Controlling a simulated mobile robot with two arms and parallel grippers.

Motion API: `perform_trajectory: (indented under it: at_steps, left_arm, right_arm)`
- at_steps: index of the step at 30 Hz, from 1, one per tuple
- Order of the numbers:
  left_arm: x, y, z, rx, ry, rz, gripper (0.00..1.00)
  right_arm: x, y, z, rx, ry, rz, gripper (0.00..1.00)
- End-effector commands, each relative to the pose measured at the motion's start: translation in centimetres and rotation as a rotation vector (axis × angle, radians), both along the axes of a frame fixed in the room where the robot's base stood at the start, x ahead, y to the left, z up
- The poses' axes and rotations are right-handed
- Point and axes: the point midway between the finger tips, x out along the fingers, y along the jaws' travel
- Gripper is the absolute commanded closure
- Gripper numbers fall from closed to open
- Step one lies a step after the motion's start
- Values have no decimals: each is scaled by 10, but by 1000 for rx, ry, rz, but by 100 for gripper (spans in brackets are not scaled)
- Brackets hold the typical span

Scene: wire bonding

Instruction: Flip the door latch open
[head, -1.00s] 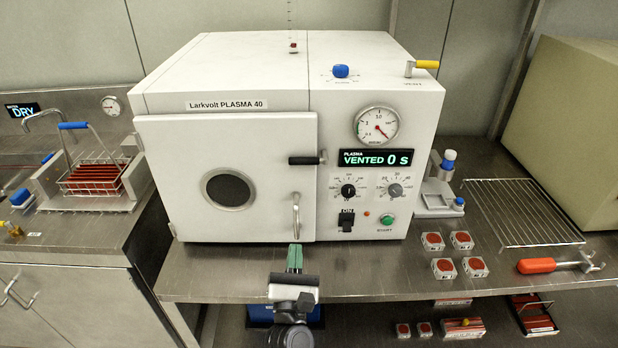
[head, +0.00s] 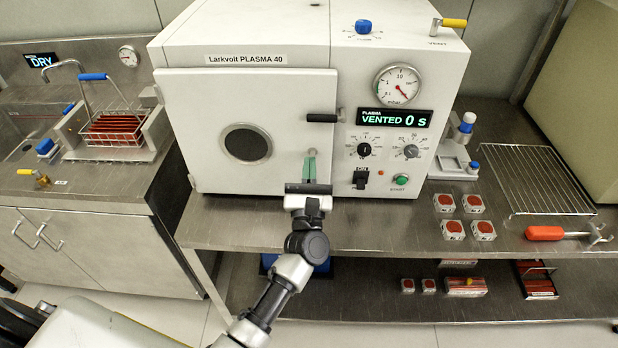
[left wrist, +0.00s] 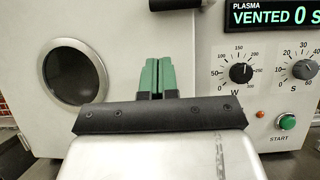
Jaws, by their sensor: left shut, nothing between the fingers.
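The plasma machine's white door (head: 205,115) is closed and has a round dark window (head: 247,144). The black door latch (head: 322,118) lies level across the door's right edge, its grip pointing left over the door. It also shows at the top of the left wrist view (left wrist: 175,4). My left gripper (head: 310,158) has green fingertips, shut and empty, in front of the door below the latch and apart from it. The fingertips also show in the left wrist view (left wrist: 158,74). My right gripper is not in view.
The display (head: 396,117) reads VENTED 0 s. Knobs and a green button (head: 400,179) sit right of the door. Several red-topped boxes (head: 453,229), a wire rack (head: 540,180) and a red-handled tool (head: 545,233) lie on the bench to the right.

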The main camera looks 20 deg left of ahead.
Motion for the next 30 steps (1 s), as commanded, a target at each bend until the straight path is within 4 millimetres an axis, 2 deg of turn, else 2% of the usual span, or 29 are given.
perform_trajectory:
  at_steps: [1, 4, 7, 12, 30]
  left_arm:
    - [10, 2, 11, 1, -2, 0, 100]
    - [27, 8, 21, 1, -2, 1, 100]
    - [31, 9, 38, 0, 0, 0, 100]
    - [35, 10, 51, 1, 1, 0, 100]
    - [36, 11, 55, 13, 4, 0, 100]
  right_arm:
    - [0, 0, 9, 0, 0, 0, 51]
    - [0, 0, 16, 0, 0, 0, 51]
    - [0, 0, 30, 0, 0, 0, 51]
    - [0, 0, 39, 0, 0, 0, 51]
    - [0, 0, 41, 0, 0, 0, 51]
